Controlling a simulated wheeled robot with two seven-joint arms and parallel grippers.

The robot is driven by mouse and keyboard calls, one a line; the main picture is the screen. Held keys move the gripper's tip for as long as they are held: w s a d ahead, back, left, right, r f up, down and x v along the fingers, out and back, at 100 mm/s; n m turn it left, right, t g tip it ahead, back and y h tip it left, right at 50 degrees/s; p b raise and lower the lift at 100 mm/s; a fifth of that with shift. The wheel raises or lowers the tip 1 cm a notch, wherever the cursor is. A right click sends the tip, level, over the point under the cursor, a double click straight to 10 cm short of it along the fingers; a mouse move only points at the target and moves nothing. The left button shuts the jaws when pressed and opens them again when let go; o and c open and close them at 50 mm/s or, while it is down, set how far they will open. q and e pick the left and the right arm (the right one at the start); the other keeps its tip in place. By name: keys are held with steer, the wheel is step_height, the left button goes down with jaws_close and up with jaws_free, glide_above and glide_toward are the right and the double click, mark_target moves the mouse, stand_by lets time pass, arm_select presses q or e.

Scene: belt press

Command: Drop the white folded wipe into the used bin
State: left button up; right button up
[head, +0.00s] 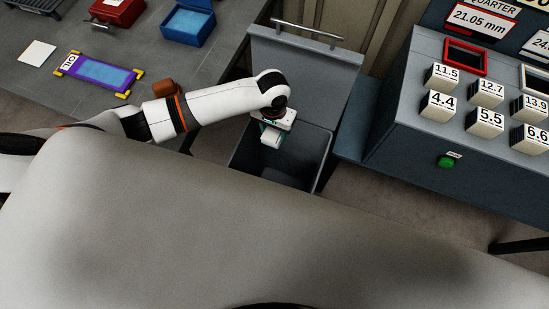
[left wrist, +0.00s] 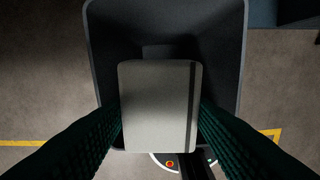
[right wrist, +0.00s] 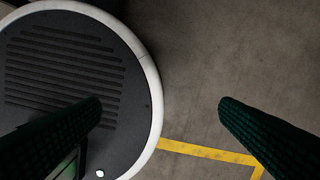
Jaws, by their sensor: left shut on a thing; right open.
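The white folded wipe (left wrist: 158,105) is between the two dark green fingers of my left gripper (left wrist: 160,115) in the left wrist view. My left gripper is shut on it. In the head view the left gripper (head: 274,132) and the wipe (head: 271,140) are over the opening of the dark grey bin (head: 318,177), whose lid stands open behind. The bin's walls (left wrist: 238,50) frame the wipe in the left wrist view. My right gripper (right wrist: 160,105) is open and empty above the floor; it is not seen in the head view.
A grey bench at the left holds a white square (head: 37,53), a purple-framed tray (head: 97,73), a blue box (head: 188,22), a red box (head: 117,12) and a brown object (head: 165,88). A console with numbered blocks (head: 439,105) and a green button (head: 446,161) stands right of the bin.

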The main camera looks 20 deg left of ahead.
arm_select(q)
steer(key=f, duration=0.1)
steer(key=f+b, duration=0.2)
steer(key=shift+w+d+f, duration=0.15)
steer(key=shift+w+d, duration=0.15)
steer(key=shift+w, duration=0.05)
step_height(320, 180, down, 4)
steer(key=b, duration=0.5)
steer(key=shift+w+f, duration=0.1)
steer(key=shift+f, duration=0.15)
arm_select(e)
step_height(320, 180, down, 7)
steer(key=s, duration=0.1)
steer(key=shift+s+d+f, duration=0.15)
steer(key=shift+s+d, duration=0.05)
steer(key=shift+s, duration=0.05)
arm_select(q)
steer(key=shift+r, duration=0.1)
arm_select(e)
steer(key=shift+s, duration=0.2)
arm_select(q)
steer(key=o, duration=1)
steer(key=shift+c, duration=0.2)
arm_select(e)
steer(key=shift+s, duration=0.2)
arm_select(q)
steer(key=shift+r, duration=0.1)
